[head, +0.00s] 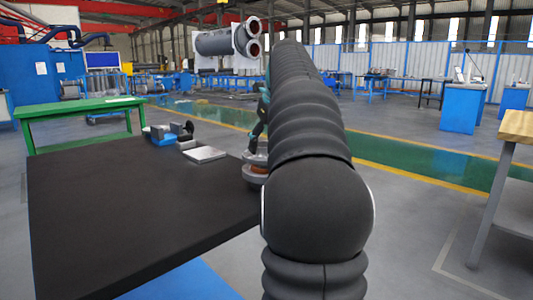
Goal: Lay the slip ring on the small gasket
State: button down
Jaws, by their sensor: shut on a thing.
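My gripper (257,138), dark with teal parts, points down at the right edge of the black table, mostly hidden behind my own arm. It is shut on a grey round piece (252,158), which looks like the slip ring. Just below are a brown round layer (254,170) and a grey round piece (252,180); their right sides are hidden by my arm. I cannot tell which of these is the small gasket, or whether the held piece touches the brown layer.
The black table (120,210) is bare at its front and left. A blue and grey vice-like fixture (168,133) and a flat light plate (204,153) are at its back. A green bench (80,112) stands behind left; a wooden-topped table (516,126) stands at right.

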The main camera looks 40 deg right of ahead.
jog(key=shift+f, duration=0.75)
jog(key=shift+f, duration=0.1)
jog(key=shift+c, duration=0.8)
grip_release()
jog(key=shift+f, duration=0.1)
jog(key=p+v, duration=0.3)
jog(key=v, duration=0.9)
jog(key=shift+p, duration=0.3)
